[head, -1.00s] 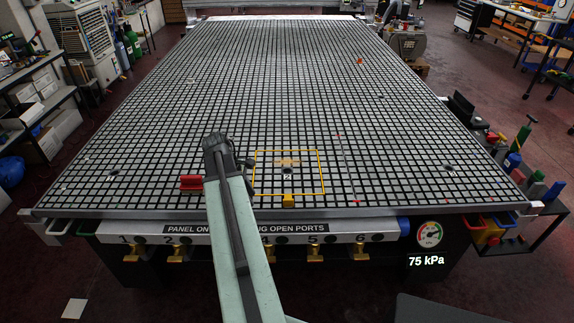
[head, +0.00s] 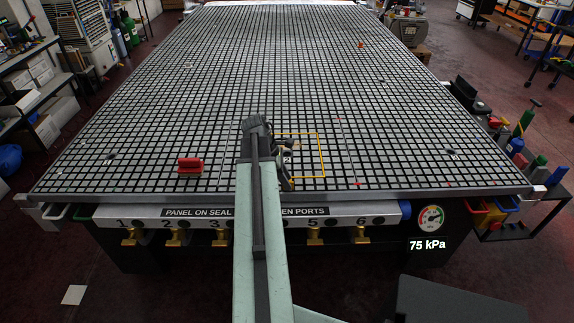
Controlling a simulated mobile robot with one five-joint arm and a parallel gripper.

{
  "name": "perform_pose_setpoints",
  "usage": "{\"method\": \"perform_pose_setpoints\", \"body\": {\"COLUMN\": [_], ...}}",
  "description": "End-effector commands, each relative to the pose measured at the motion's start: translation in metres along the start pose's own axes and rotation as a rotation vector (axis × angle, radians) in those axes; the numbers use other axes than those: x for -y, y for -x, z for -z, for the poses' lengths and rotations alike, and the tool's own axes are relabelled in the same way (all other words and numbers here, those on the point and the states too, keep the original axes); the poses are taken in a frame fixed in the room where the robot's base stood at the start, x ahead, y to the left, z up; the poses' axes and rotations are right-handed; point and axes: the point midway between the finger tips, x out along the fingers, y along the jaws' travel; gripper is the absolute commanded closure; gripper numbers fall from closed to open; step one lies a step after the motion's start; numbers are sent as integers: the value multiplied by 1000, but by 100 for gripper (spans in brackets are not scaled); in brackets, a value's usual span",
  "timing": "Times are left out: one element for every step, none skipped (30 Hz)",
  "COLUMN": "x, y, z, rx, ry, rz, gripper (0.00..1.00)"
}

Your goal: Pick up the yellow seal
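The yellow seal (head: 322,155) is a thin rectangular outline lying flat on the grid table (head: 400,150) near its front edge. Its right side and parts of its top and bottom sides show in the head view. Its left side and the front tab are hidden behind my arm and gripper. My gripper (head: 287,165) is dark and sits over the left part of the outline, close to the table top. I cannot tell whether it touches the seal, and its fingers are too small and dark to show if they are open or shut.
A red handle-like block (head: 190,165) stands on the grid left of my arm. A small orange piece (head: 361,44) lies far back. A pressure gauge (head: 431,218) above the reading 75 kPa is on the front right. Brass valves (head: 361,235) line the front. Most of the grid is clear.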

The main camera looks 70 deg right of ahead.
Motion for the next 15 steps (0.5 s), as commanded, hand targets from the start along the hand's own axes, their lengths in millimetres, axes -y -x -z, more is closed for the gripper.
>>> {"method": "perform_pose_setpoints", "body": {"x": [0,0,0,0,0,0,0,0,0,0,0,0,0,0,0], "y": [-18,-21,-24,-25,-24,-23,-22,-22,-21,-21,-21,-21,-21,-21,-21], "z": [4,3,3,2,1,1,0,0,0,0,0,0,0,0,0], "rx": [0,0,0,0,0,0,0,0,0,0,0,0,0,0,0], "ry": [-1,-1,-1,-1,-1,-1,0,0,0,0,0,0,0,0,0], "rz": [0,0,0,0,-1,-1,-1,0,0,0,0,0,0,0,-1], "gripper": [65,65,65,65,65,65,65,65,65,65,74,85,93,100,100]}}
